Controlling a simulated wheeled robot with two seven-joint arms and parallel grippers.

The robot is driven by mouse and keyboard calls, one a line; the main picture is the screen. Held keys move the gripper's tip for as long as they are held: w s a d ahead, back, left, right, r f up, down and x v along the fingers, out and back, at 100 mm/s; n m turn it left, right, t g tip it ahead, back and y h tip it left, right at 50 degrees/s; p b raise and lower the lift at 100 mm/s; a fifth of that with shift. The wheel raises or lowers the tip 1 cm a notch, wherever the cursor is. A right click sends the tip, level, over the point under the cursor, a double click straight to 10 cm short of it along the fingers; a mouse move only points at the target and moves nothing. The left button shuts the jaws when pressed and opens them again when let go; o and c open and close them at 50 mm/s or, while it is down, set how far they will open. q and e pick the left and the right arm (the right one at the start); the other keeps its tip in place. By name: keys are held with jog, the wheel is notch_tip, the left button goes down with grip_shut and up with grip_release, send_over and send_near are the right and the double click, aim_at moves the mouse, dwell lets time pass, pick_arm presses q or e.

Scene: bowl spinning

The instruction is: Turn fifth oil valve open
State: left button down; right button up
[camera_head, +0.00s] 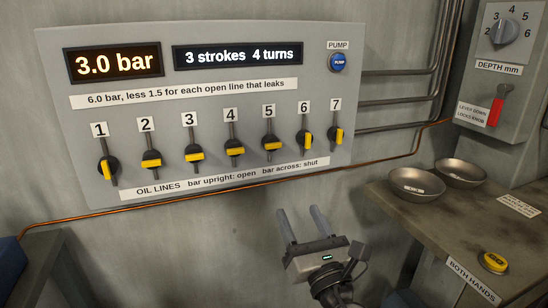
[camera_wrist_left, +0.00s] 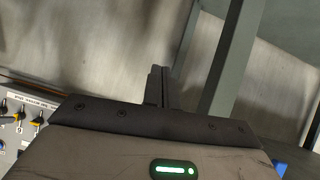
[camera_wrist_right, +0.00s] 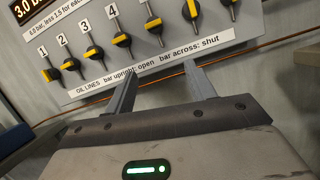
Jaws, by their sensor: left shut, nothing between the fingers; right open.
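The fifth oil valve (camera_head: 271,146) has its yellow bar across, below label 5 on the grey panel (camera_head: 60,60). It also shows in the right wrist view (camera_wrist_right: 152,23). Valves 2 (camera_head: 151,163), 3 (camera_head: 194,156) and 4 (camera_head: 234,151) also have bars across. Valves 1 (camera_head: 107,170), 6 (camera_head: 309,138) and 7 (camera_head: 339,135) have upright bars. My right gripper (camera_head: 299,210) is open and empty, below and right of the fifth valve, apart from the panel. My left gripper (camera_wrist_left: 159,70) is shut and empty, outside the head view.
The panel displays (camera_head: 114,62) read 3.0 bar, 3 strokes and 4 turns. A blue pump button (camera_head: 338,62) sits at its upper right. A bench with two bowls (camera_head: 417,184) and a yellow button (camera_head: 493,262) stands right. A copper pipe (camera_head: 230,187) runs below the panel.

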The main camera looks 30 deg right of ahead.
aim_at(272, 147)
pick_arm(q)
jog(key=p, duration=0.2)
jog(key=r+p, duration=0.1)
jog(key=p, duration=0.1)
jog(key=shift+s+a+r+m, duration=0.1)
jog(key=shift+a+r+m, duration=0.2)
jog(key=shift+a, duration=0.1)
pick_arm(e)
jog(key=w+d+r, duration=0.1)
jog(key=w+r, duration=0.1)
jog(key=w, duration=0.2)
jog(key=w+d+r+n, duration=0.1)
jog(key=w+r, duration=0.2)
jog(key=w, duration=0.2)
jog(key=w+d+r+n, duration=0.1)
jog(key=w+r, duration=0.1)
jog(key=w, duration=0.3)
jog(key=shift+w+d+r+t, duration=0.2)
jog(key=shift+r+t, duration=0.15)
jog(key=shift+t, duration=0.05)
jog(key=c, duration=1)
